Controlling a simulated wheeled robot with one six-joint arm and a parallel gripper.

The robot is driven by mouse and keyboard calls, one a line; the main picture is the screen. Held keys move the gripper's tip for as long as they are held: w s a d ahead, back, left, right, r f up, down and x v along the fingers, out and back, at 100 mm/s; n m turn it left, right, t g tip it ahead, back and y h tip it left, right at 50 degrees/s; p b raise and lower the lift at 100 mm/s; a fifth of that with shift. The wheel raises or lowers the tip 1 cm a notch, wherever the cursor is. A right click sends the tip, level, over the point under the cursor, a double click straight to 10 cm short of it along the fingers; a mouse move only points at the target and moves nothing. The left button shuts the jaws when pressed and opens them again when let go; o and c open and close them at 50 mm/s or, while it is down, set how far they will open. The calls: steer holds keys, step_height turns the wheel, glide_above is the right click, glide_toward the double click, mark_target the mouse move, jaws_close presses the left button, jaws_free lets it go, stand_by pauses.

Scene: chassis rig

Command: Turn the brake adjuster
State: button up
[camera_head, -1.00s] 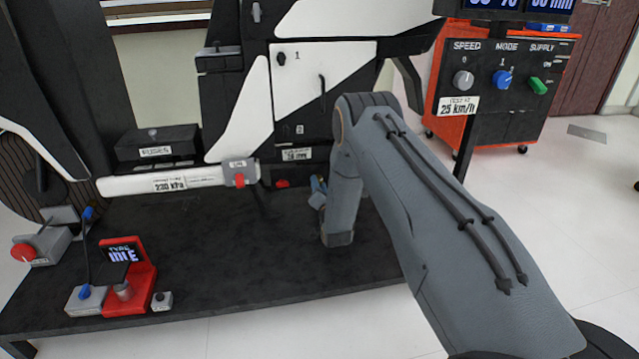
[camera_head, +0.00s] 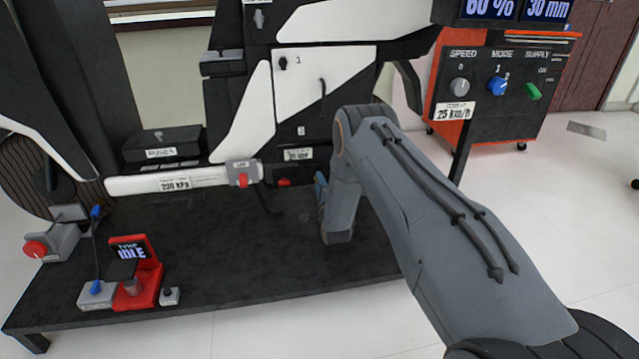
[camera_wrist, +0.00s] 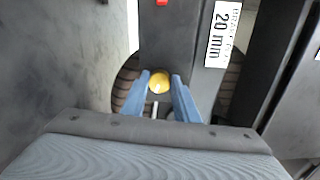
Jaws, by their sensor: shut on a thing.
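The brake adjuster, a round yellow knob (camera_wrist: 159,82), shows in the wrist view low on the dark chassis, in front of a brown ribbed wheel. My gripper (camera_wrist: 161,84) has its two blue fingers on either side of the knob and is shut on it. A white label reading 20 mm (camera_wrist: 222,34) is right of the knob; its upper line seems to say brake. In the head view my gripper (camera_head: 321,188) is mostly hidden behind my own wrist, with only a bit of blue finger showing. The knob is hidden there.
A white tube marked 230 kPa (camera_head: 180,181) with a red clip lies left of my gripper. A red stand reading IDLE (camera_head: 146,284) is on the black platform (camera_head: 240,270). An orange console (camera_head: 500,100) stands at the right. The platform's front middle is clear.

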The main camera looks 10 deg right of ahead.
steer(key=shift+m, duration=0.9)
steer(key=o, duration=1.1)
steer(key=shift+c, duration=0.2)
steer(key=s+p, duration=0.3)
steer(key=s, duration=0.5)
